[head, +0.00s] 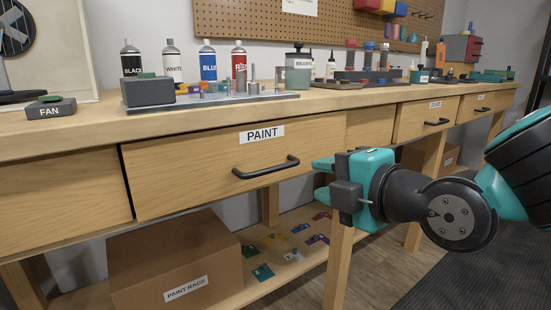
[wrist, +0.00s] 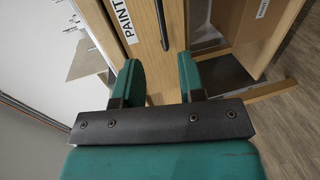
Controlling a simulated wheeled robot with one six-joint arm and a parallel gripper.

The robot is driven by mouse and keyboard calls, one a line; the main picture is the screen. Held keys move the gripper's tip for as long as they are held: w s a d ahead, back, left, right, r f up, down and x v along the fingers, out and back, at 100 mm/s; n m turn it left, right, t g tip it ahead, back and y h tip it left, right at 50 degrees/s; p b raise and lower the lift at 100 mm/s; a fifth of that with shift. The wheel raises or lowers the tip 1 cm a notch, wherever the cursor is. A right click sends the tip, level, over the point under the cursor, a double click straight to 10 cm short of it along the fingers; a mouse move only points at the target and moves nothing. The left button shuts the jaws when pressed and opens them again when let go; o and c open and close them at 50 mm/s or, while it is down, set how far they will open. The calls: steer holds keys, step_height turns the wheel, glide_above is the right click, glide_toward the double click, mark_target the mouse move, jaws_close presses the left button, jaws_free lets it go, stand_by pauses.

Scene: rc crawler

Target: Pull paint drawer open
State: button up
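The paint drawer (head: 190,180) is a wide wooden front under the workbench top, with a white PAINT label (head: 262,135) and a black bar handle (head: 266,172). A thin dark gap runs down its left edge; I cannot tell whether it stands slightly out. My gripper (head: 318,178) is open and empty, with teal fingers one above the other, just right of the handle in the head view. In the wrist view, my gripper (wrist: 160,70) shows its two fingers apart, and the handle (wrist: 163,22) runs ahead of the gap between them, not gripped.
Spray cans (head: 207,62), a grey box (head: 148,92) and small parts stand on the benchtop (head: 70,135). More drawers (head: 425,118) lie to the right. Below are a PAINT RAGS box (head: 175,265) and a bench leg (head: 338,265) near my gripper. Floor (head: 385,275) is clear at front right.

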mark_target(278, 169)
steer(key=p+x, duration=1.3)
steer(key=p, duration=0.1)
steer(key=shift+w+a+f+p, duration=0.15)
steer(key=shift+w+p, duration=0.1)
steer(key=shift+p, duration=0.15)
steer(key=shift+c, duration=0.3)
